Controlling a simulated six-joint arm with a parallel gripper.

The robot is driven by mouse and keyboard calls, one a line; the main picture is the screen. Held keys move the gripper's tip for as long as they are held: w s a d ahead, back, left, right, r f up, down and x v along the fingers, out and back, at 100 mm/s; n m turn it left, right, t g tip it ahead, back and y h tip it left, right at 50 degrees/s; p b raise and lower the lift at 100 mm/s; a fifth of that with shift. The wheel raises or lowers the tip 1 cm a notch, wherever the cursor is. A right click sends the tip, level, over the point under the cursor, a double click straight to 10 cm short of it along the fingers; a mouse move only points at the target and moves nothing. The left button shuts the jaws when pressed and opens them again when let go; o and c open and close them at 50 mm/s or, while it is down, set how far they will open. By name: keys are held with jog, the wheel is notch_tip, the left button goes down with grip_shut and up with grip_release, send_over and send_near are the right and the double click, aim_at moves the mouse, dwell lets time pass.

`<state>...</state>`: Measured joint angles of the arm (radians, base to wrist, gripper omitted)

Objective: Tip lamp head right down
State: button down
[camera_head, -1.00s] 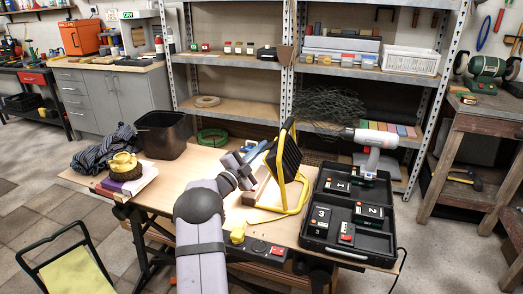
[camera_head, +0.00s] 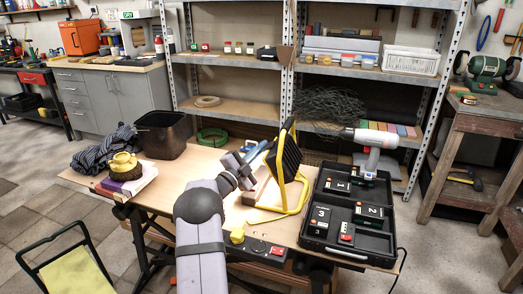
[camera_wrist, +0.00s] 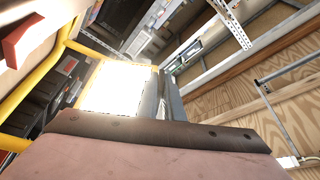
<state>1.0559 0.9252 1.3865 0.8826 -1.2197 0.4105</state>
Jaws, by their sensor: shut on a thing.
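The work lamp has a black, finned lamp head (camera_head: 286,157) in a yellow tubular stand (camera_head: 300,196) on the workbench.
An open black case (camera_head: 348,215) with numbered batteries and a drill (camera_head: 372,145) stands right of the lamp. A dark bin (camera_head: 162,135), a cloth (camera_head: 104,148) and books with a yellow object (camera_head: 127,176) sit at the left. Metal shelving (camera_head: 235,117) rises behind. The bench's middle left is clear.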

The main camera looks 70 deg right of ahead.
jog(key=shift+f, duration=0.1)
jog(key=shift+f+b, duration=0.5)
jog(key=shift+b, duration=0.35)
jog(key=shift+w+f, duration=0.1)
jog(key=shift+f, duration=0.25)
jog(key=shift+f+b, duration=0.15)
jog(key=shift+b, duration=0.3)
jog(key=shift+f+b, duration=0.2)
jog(key=shift+b, duration=0.1)
jog(key=c, duration=1.9)
grip_release()
jog(key=shift+r, duration=0.3)
